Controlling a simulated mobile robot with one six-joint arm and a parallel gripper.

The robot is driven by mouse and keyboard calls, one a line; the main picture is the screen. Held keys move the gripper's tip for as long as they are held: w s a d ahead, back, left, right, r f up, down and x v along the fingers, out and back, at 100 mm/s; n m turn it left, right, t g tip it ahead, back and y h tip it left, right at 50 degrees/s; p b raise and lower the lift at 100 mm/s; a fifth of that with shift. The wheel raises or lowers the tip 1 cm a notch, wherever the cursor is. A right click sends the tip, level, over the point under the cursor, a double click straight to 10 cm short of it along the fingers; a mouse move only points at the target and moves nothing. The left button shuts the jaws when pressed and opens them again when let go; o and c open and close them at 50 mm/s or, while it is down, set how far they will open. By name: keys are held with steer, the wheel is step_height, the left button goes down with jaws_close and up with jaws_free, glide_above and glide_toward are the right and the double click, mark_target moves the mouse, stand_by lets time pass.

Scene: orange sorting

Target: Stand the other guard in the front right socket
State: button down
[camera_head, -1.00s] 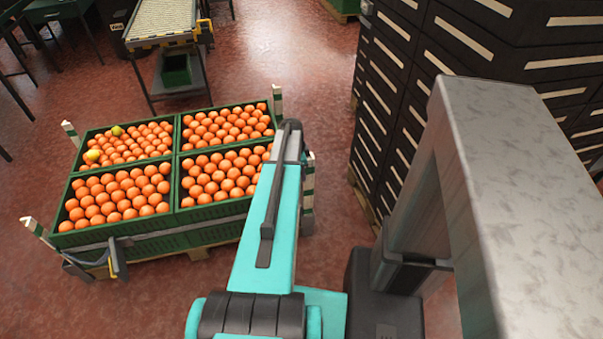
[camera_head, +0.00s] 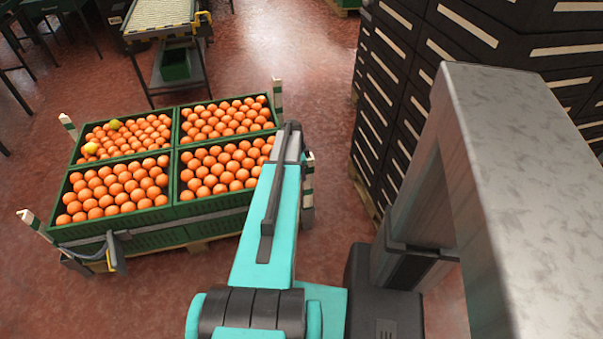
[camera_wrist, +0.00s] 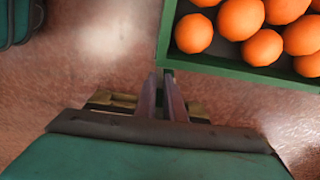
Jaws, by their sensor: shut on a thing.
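The grip itself is hidden by my arm in the head view; the held thing appears to be this guard.
Several green crates (camera_head: 125,238) of oranges sit on a pallet. Guards also stand at the back left (camera_head: 68,126) and back right (camera_head: 277,100). A tall stack of black crates (camera_head: 385,110) rises to the right. A conveyor (camera_head: 160,18) stands behind; red floor lies between.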

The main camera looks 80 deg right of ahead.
steer(key=shift+f, duration=0.3)
steer(key=c, duration=1.8)
jaws_free()
steer(key=shift+o, duration=0.2)
steer(key=shift+r, duration=0.1)
step_height(320, 180, up, 14)
steer(key=w, duration=0.1)
steer(key=shift+w+a+f, duration=0.25)
steer(key=shift+w+a, duration=0.15)
step_height(320, 180, up, 7)
steer(key=p, duration=0.5)
